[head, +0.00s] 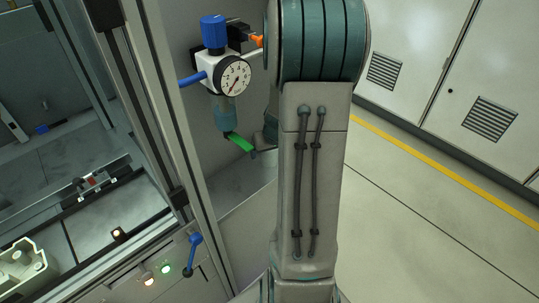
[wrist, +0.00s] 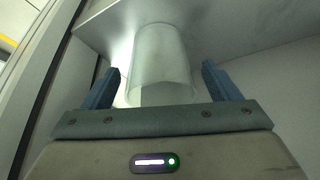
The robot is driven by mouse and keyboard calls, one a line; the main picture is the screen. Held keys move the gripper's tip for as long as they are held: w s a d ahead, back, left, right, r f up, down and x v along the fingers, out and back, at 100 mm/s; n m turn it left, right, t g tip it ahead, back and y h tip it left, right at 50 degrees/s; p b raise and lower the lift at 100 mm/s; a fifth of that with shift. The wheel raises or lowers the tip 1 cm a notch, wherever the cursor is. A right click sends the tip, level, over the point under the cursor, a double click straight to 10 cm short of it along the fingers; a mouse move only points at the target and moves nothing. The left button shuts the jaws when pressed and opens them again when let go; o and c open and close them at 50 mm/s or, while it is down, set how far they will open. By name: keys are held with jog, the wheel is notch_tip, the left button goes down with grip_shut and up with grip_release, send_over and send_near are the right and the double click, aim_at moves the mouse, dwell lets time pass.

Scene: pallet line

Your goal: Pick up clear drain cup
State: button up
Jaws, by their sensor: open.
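In the wrist view a clear, whitish, see-through cup (wrist: 160,52) stands on a pale grey surface (wrist: 225,22). My gripper (wrist: 158,67) is open, with one blue-grey finger to each side of the cup. A gap shows between the cup and each finger, so they look apart. How deep the cup sits between the fingers is hard to tell. In the head view my arm stands in front, and I cannot make out the cup or the fingertips.
In the head view a regulator with a dial gauge (head: 234,76), a blue knob (head: 213,31) and a green lever (head: 240,142) hangs left of my arm. A grey ledge (head: 236,206) lies below. A framed machine (head: 165,130) is at left. Open floor (head: 420,240) is at right.

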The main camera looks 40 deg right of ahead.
jog(key=shift+x, duration=1.05)
jog(key=c, duration=1)
jog(key=shift+c, duration=0.2)
jog(key=shift+r, duration=0.15)
notch_tip(320, 180, up, 10)
jog(key=p, duration=0.1)
jog(key=shift+p, duration=0.35)
